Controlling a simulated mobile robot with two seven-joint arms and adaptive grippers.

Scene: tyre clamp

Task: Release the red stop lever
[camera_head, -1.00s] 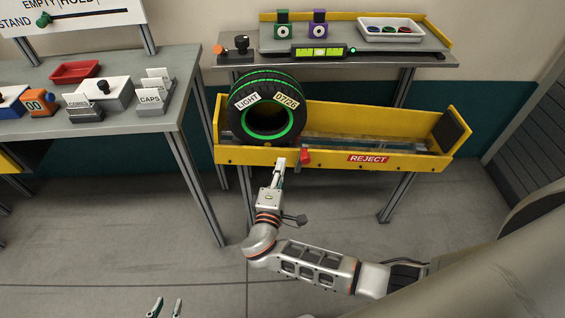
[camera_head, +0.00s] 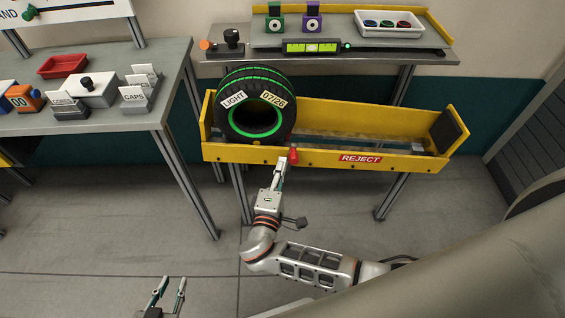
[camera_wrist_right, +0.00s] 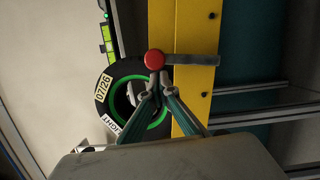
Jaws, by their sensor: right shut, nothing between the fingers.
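The red stop lever (camera_head: 294,155) is on the front wall of the yellow trough (camera_head: 400,165), just right of the tyre (camera_head: 285,92). In the right wrist view its round red knob (camera_wrist_right: 154,60) shows beside a dark grey bar (camera_wrist_right: 192,59) across the yellow wall. My right gripper (camera_head: 281,164) is shut and empty, just left of the lever. In the right wrist view its fingertips (camera_wrist_right: 155,86) meet just below the knob; I cannot tell whether they touch it. My left gripper (camera_head: 170,292) is open and empty, low over the floor.
The tyre, marked LIGHT and 07/26, stands at the trough's left end. The trough right of it is clear, up to a dark pad (camera_head: 446,132). A shelf (camera_head: 230,62) with a green display stands behind. A side table (camera_head: 150,110) holds trays and cards at left.

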